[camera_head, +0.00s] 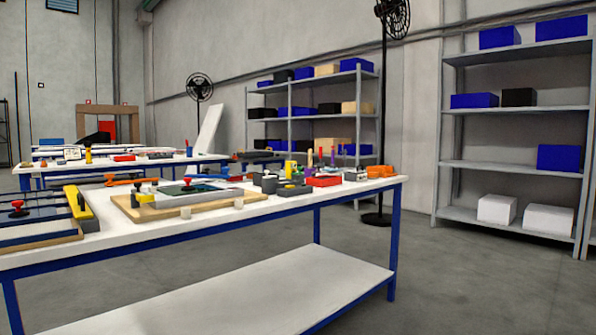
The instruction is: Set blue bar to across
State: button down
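My gripper is not in view. I cannot clearly make out a blue bar on the near workbench (335,190). A dark panel with bluish strips (38,218) lies at its left end, with a red knob (17,208) on it. A wooden board (150,211) lies in the middle of the bench. It carries a framed dark green panel (190,190), a red knob and a black-and-yellow handle (138,187). The pieces are too small to tell their settings.
A yellow tool (80,203) lies between panel and board. A red box (323,181), grey containers and orange pieces (380,171) crowd the bench's far right. More benches stand behind. Shelves (515,110) and a fan (385,100) stand along the wall. The floor at right is clear.

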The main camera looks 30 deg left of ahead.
aim_at(210, 176)
jog(key=u, duration=0.15)
jog(key=i, duration=1.5)
jog(key=u, duration=1.3)
jog(key=i, duration=1.05)
jog(key=u, duration=0.85)
